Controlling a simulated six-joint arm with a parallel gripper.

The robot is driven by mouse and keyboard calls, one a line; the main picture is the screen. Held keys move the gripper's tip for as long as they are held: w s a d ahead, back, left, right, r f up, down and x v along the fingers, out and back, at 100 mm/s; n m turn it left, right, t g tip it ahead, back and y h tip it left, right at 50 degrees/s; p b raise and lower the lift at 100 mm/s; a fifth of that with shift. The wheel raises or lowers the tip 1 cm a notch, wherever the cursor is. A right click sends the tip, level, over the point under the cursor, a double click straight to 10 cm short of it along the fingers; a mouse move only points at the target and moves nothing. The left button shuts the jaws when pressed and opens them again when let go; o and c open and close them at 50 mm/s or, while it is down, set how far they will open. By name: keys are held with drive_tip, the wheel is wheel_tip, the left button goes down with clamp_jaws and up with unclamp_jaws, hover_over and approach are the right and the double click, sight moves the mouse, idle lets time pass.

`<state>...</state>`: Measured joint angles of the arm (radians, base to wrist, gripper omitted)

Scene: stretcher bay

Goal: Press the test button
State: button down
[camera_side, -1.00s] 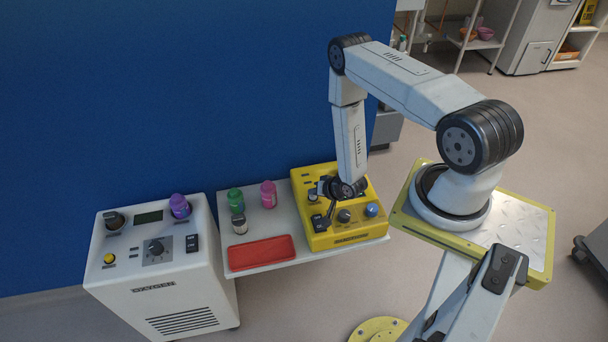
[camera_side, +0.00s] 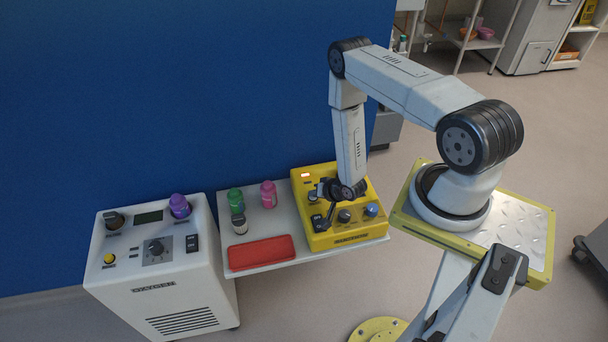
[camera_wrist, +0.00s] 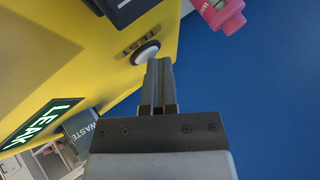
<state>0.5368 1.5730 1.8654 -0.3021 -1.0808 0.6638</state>
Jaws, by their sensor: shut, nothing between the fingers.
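In the wrist view, the white round test button (camera_wrist: 147,52) sits in a dark ring on the yellow panel, with the word TEST printed beside it. My gripper (camera_wrist: 158,63) is shut and empty. Its fingertips overlap the button's edge in the picture; I cannot tell whether they touch it. In the side view, the yellow unit (camera_side: 359,235) stands on the right of the pale shelf, with my wrist low over it. My gripper partly covers the controls there.
A lit LEAK panel (camera_wrist: 42,121) shows on the unit. In the side view, a small lamp (camera_side: 305,175) glows at its back left. Green (camera_side: 236,200) and pink (camera_side: 268,194) bottles, a dark-capped jar (camera_side: 239,224) and a red tray (camera_side: 261,253) share the shelf. A blue wall stands behind.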

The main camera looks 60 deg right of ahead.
idle(0.6)
drive_tip(key=shift+r, duration=1.15)
drive_tip(key=shift+r, duration=0.15)
drive_tip(key=shift+r, duration=2.35)
drive_tip(key=shift+r, duration=0.1)
drive_tip(key=shift+r, duration=2.9)
